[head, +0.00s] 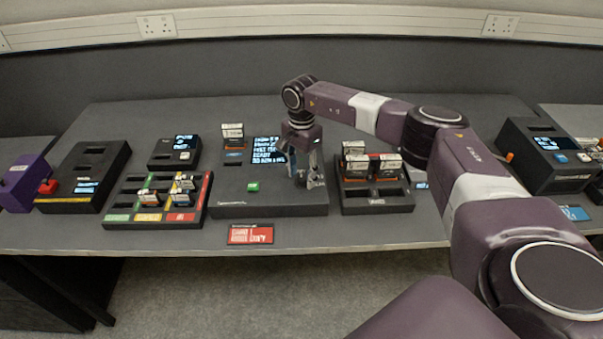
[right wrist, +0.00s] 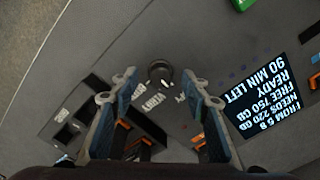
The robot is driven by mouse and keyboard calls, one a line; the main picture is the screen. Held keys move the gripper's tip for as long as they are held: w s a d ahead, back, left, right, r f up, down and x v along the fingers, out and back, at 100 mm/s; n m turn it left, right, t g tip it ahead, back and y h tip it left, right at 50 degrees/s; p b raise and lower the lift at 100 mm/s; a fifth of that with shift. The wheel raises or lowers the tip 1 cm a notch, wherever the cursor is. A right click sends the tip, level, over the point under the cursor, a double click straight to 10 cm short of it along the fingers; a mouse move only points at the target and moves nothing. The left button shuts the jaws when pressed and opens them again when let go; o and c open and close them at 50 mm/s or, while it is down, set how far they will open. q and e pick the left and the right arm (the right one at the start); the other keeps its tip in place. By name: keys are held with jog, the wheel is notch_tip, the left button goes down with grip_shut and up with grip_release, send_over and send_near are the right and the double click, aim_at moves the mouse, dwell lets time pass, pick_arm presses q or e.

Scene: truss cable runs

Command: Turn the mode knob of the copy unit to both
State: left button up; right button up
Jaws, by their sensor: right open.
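The copy unit (head: 228,203) is a dark flat box in the middle of the table, with a lit screen (head: 268,150) and a green button (head: 252,187). Its mode knob (right wrist: 160,72) is a small dark round knob in the right wrist view, with small white words beside it. I cannot tell which word the knob points to. In the head view my gripper hides the knob. My right gripper (head: 310,182) points down over the right part of the copy unit. It is open, its fingers (right wrist: 160,103) spread to either side of the knob's line, holding nothing. My left gripper is not in view.
A dark rack (head: 378,204) with several cartridges stands close right of the copy unit. A colour-striped tray (head: 155,217) with cartridges stands left. A red sign (head: 250,234) lies at the front edge. A dark device (head: 540,165) stands far right.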

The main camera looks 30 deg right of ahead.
jog(key=shift+f, duration=0.45)
jog(key=shift+c, duration=0.7)
jog(key=c, duration=1)
